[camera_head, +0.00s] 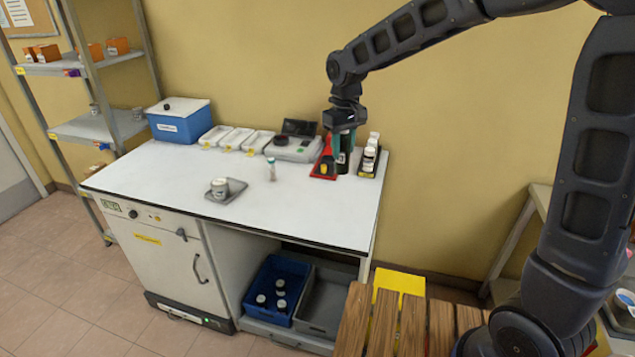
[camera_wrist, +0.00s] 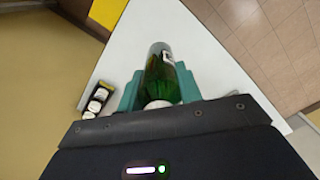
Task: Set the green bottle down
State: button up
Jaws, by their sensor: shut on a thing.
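The green bottle (camera_wrist: 162,75) is upright between the teal fingers of my gripper (camera_wrist: 160,90), with its pale cap nearest the wrist camera. In the head view my gripper (camera_head: 341,137) points down at the right end of the white bench, shut on the bottle (camera_head: 343,160), which looks dark there. The fingers hide part of the bottle. I cannot tell whether its base touches the bench top (camera_head: 290,205).
A red holder (camera_head: 323,170) stands close left of the bottle, and a rack with white-capped bottles (camera_head: 369,160) close right. A scale (camera_head: 294,147), white trays (camera_head: 237,138) and a blue box (camera_head: 180,124) line the back. The bench's front right is clear.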

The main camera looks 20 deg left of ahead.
jog(key=w+a+n, duration=0.3)
jog(key=w+a, duration=1.4)
notch_tip(320, 180, down, 20)
jog(key=shift+w+f, duration=0.15)
jog(key=shift+f, duration=0.1)
jog(key=shift+f, duration=0.1)
jog(key=o, duration=1.1)
jog(key=shift+c, duration=0.2)
notch_tip(320, 180, up, 12)
